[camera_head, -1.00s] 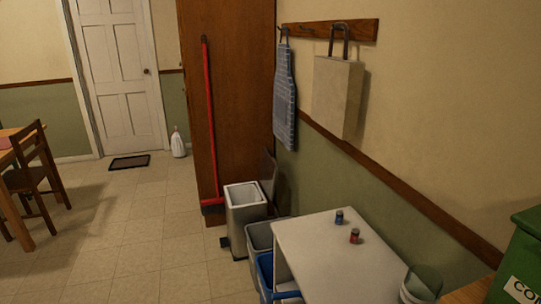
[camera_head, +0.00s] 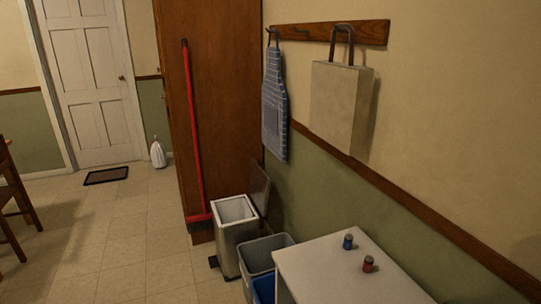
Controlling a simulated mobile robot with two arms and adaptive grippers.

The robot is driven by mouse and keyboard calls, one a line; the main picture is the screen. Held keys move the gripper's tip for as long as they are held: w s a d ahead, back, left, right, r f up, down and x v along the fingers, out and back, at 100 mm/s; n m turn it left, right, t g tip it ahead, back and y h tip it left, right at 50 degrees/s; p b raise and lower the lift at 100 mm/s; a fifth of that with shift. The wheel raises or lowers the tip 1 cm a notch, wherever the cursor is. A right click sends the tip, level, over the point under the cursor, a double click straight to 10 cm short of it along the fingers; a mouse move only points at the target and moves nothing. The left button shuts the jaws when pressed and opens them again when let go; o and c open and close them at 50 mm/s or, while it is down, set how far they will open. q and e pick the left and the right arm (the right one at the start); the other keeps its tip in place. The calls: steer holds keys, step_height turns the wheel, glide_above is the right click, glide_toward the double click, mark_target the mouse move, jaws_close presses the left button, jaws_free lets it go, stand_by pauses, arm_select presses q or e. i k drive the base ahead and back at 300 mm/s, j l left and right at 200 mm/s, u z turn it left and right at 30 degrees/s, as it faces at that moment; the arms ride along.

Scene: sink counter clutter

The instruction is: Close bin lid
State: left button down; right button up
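A steel pedal bin (camera_head: 229,246) stands on the floor in front of the wooden cabinet, near the wall. Its lid (camera_head: 260,188) is up, tilted back at the bin's right rear side. The bin's pale inside shows through the open top. A dark pedal (camera_head: 213,262) sticks out low on its left side. Neither of my grippers shows in the head view.
A grey bin (camera_head: 258,262) and a blue bin (camera_head: 264,287) stand beside a white-topped table (camera_head: 325,270) with two small shakers. A red broom (camera_head: 192,130) leans on the cabinet (camera_head: 222,90). Floor to the left is open. A chair (camera_head: 14,200) stands far left.

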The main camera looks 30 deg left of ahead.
mark_target(259, 181)
steer(key=i+j+z, duration=0.1)
steer(key=j, duration=0.5)
steer(key=i+j+z, duration=0.15)
steer(key=j, duration=0.45)
steer(key=i+j+z, duration=0.1)
steer(key=i+j, duration=0.15)
steer(key=j, duration=0.4)
steer(key=i+j+z, duration=0.15)
steer(key=j, duration=0.5)
steer(key=j+z, duration=0.1)
steer(key=j, duration=0.5)
steer(key=i, duration=0.05)
